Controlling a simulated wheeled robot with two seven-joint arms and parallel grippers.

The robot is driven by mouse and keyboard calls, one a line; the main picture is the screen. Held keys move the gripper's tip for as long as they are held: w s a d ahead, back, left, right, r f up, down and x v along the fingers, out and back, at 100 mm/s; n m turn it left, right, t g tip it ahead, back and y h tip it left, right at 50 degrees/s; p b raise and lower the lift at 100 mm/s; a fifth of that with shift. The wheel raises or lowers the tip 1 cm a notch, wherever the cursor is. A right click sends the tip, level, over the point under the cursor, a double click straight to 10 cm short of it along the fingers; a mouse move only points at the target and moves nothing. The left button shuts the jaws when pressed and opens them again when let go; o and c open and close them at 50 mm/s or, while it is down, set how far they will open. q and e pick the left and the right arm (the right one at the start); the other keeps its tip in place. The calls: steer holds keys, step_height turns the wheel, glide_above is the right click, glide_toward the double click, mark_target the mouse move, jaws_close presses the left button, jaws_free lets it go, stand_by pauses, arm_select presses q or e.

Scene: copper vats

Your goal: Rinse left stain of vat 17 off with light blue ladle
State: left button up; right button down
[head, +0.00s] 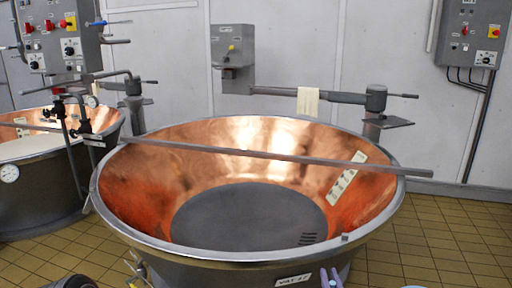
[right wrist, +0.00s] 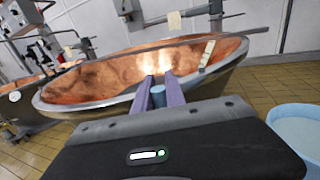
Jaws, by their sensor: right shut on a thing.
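The vat (head: 200,257) stands in front of me, with a worn label (head: 293,281) that seems to read VAT 17. Its copper wall has a reddish left stain (head: 140,205) and a similar right stain (head: 362,207). My right gripper (head: 331,279) shows its purple fingertips at the bottom edge, outside the vat's near rim. In the right wrist view, its fingers (right wrist: 158,88) are shut on a short blue cylinder, seemingly the handle of the light blue ladle (right wrist: 158,96). The ladle's other parts cannot be made out for certain. My left gripper is not in view.
A metal bar (head: 270,155) lies across the vat, with a pale scale strip (head: 346,175) at right. A light blue round vessel (right wrist: 296,128) is at the right wrist view's right edge. A second vat (head: 40,190) stands left. Tiled floor is clear at right.

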steer(key=r+n+y, duration=0.1)
steer(key=r, duration=0.2)
steer(key=s+r+n+y, duration=0.1)
steer(key=r+y, duration=0.1)
steer(key=r, duration=0.1)
steer(key=s+r+n+y, duration=0.1)
steer(key=r+y, duration=0.1)
steer(key=r, duration=0.2)
steer(key=shift+d+g, duration=0.1)
steer(key=shift+g, duration=0.3)
steer(key=shift+r, duration=0.1)
